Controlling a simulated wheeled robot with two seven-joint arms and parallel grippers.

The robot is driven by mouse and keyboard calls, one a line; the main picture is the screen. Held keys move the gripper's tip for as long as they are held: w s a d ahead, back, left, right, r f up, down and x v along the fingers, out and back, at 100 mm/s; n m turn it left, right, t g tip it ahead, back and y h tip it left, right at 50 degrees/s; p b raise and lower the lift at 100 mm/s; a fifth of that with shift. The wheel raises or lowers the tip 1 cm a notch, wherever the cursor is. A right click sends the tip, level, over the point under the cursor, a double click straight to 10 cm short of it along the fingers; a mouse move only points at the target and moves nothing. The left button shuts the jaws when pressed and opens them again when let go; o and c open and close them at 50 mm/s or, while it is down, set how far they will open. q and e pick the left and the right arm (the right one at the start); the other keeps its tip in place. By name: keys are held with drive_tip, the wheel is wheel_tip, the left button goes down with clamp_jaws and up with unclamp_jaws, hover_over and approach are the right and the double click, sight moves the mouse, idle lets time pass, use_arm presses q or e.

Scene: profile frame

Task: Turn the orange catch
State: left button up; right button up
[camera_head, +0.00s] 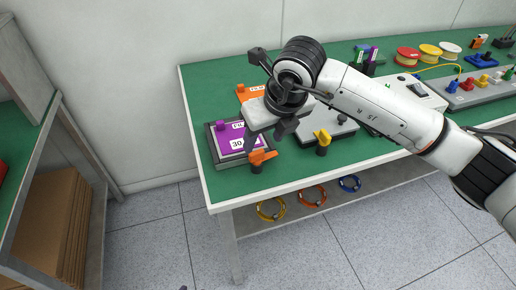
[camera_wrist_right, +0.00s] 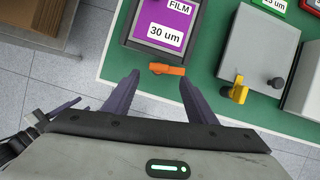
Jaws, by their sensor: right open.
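The orange catch (camera_head: 262,157) is a small lever on a dark post at the front edge of the purple-faced frame (camera_head: 232,138). In the right wrist view the orange catch (camera_wrist_right: 167,69) lies roughly crosswise just below the frame, whose label (camera_wrist_right: 165,32) reads "FILM 30 um". My right gripper (camera_head: 268,138) hangs above the frame and the catch in the head view. In the right wrist view my right gripper (camera_wrist_right: 156,82) is open, its two dark fingers on either side of the catch, apart from it. My left gripper is not in view.
A yellow catch (camera_head: 322,140) on a grey plate (camera_wrist_right: 258,50) stands just to the right. An orange piece (camera_head: 250,92) lies behind. Coiled cables (camera_head: 311,197) sit on the lower shelf.

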sight(257, 153)
drive_tip(key=x, duration=0.7)
drive_tip(key=shift+a+f+p, duration=0.1)
drive_tip(key=shift+a+p, duration=0.05)
drive_tip(key=shift+p, duration=0.2)
drive_tip(key=c, duration=1.1)
